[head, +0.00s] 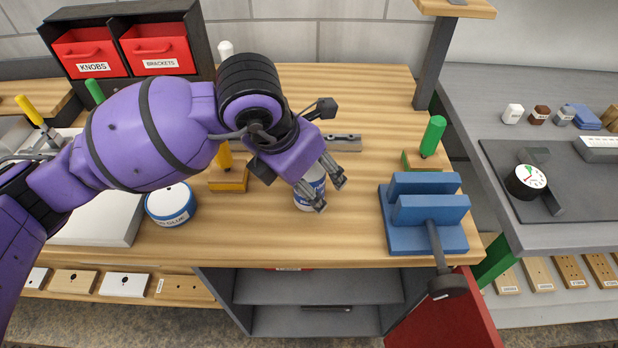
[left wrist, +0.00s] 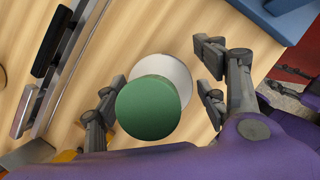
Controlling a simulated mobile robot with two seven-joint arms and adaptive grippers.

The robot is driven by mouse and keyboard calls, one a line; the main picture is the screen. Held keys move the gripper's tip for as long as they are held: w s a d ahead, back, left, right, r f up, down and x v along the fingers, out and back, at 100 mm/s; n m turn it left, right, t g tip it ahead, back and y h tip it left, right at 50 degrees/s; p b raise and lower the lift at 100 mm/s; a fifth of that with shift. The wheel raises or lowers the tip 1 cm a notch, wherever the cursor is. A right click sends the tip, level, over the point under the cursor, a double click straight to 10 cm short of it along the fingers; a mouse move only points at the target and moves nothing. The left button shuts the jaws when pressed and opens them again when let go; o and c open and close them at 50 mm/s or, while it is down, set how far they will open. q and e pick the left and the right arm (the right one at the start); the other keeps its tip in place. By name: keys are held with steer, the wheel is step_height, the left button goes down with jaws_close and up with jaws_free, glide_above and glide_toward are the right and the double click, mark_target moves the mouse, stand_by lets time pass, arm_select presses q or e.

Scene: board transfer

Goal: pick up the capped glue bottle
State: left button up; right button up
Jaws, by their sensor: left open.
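The capped glue bottle (head: 306,197) stands on the wooden bench, white with a blue label, its top hidden behind my gripper in the head view. In the left wrist view its round green cap (left wrist: 148,107) shows from above, with the paler body (left wrist: 174,72) behind it. My left gripper (head: 329,193) is open over the bottle. In the left wrist view the fingers (left wrist: 158,90) are on either side of the bottle, with visible gaps.
A white-and-blue jar (head: 171,206) stands at left on the bench. A blue vise (head: 428,218) is close to the right. The bench's front edge is near the bottle.

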arm_select(q)
steer(key=c, duration=1.4)
steer(key=shift+c, duration=0.4)
steer(key=shift+r, duration=0.2)
